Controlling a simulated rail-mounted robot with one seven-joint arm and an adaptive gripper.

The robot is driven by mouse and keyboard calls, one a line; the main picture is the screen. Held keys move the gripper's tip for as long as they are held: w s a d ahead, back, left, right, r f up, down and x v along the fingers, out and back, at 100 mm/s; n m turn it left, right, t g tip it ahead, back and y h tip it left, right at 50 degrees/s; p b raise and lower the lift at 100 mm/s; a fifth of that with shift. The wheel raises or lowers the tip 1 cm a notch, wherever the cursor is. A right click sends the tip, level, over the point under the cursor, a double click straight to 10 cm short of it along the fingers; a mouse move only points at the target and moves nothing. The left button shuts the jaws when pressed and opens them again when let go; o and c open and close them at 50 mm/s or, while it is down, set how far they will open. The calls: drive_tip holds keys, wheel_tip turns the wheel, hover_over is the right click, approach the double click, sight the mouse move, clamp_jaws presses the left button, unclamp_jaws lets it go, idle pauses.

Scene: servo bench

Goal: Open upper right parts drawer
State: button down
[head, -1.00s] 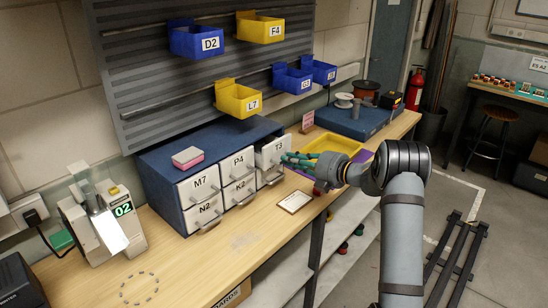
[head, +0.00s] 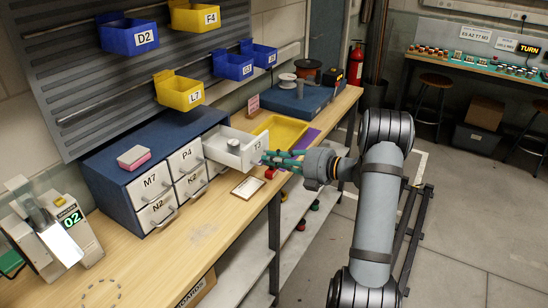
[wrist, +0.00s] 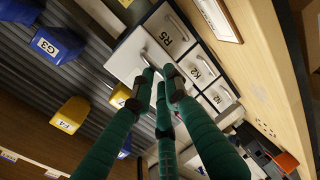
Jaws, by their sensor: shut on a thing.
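The upper right drawer (head: 240,155), its front labelled T3, is pulled well out of the blue parts cabinet (head: 105,185). A small grey round part (head: 233,146) lies inside it. My gripper (head: 270,159), with green fingers, is at the drawer's front and shut on its handle; the grip itself is largely hidden by the fingers in the head view. In the wrist view the green fingers (wrist: 162,80) close together at the pale drawer face, beside the drawer labelled R5 (wrist: 166,38).
Drawers M7 (head: 150,180), P4 (head: 187,157), N2 (head: 157,209) and K2 (head: 192,182) are shut. A yellow tray (head: 280,131) stands just behind the open drawer. A framed card (head: 248,187) lies in front. A pink-and-white block (head: 133,157) sits on the cabinet.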

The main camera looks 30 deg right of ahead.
drive_tip(key=c, duration=1.8)
unclamp_jaws()
drive_tip(key=shift+o, duration=0.4)
drive_tip(key=v, duration=1.2)
drive_tip(key=shift+w+r, duration=0.1)
